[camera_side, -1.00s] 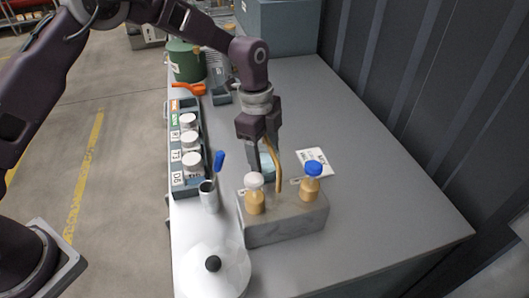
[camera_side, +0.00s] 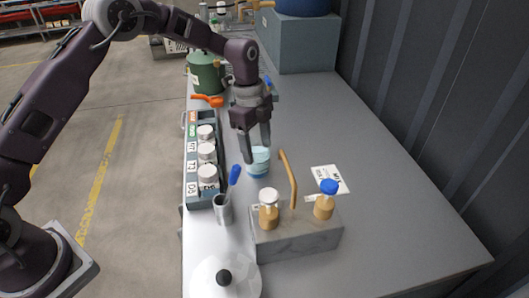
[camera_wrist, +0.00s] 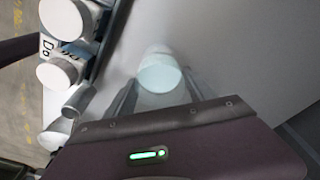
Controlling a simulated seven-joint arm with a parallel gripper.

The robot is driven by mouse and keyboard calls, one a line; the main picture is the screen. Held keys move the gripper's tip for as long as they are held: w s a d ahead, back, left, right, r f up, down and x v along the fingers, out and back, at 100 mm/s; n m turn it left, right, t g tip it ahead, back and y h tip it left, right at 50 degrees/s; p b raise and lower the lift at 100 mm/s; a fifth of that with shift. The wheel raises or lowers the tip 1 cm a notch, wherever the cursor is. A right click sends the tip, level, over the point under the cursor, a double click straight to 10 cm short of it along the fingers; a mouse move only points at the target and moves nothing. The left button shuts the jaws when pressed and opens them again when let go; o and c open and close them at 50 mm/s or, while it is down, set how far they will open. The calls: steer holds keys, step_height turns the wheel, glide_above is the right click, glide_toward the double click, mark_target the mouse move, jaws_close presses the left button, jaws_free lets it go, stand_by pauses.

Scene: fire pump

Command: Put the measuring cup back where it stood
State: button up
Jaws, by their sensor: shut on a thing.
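The measuring cup (camera_side: 259,163) is a small, pale blue, translucent vessel. It shows between the fingers of my gripper (camera_side: 258,148), which is shut on it. In the wrist view the cup (camera_wrist: 159,73) sits at the fingertips, its round face toward the camera. In the side view it is just behind the grey block (camera_side: 296,238), to the left of the bent tan rod (camera_side: 288,175). I cannot tell whether its base touches the table or is slightly above it.
The block carries a white-capped bottle (camera_side: 269,212) and a blue-capped bottle (camera_side: 326,200). Left are a rack (camera_side: 205,201) of white-lidded jars and a metal cup (camera_side: 223,210) with a blue-ended tool. A printed card (camera_side: 330,179) lies right. The table's right side is clear.

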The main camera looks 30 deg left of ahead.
steer(key=shift+w+a, duration=0.35)
steer(key=shift+a, duration=0.55)
steer(key=shift+w+a, duration=0.4)
steer(key=shift+a, duration=0.5)
steer(key=shift+w+a, duration=0.35)
steer(key=shift+a, duration=0.55)
steer(key=o, duration=1.7)
steer(key=r, duration=0.7)
steer(key=shift+a, duration=0.4)
steer(key=shift+r, duration=0.1)
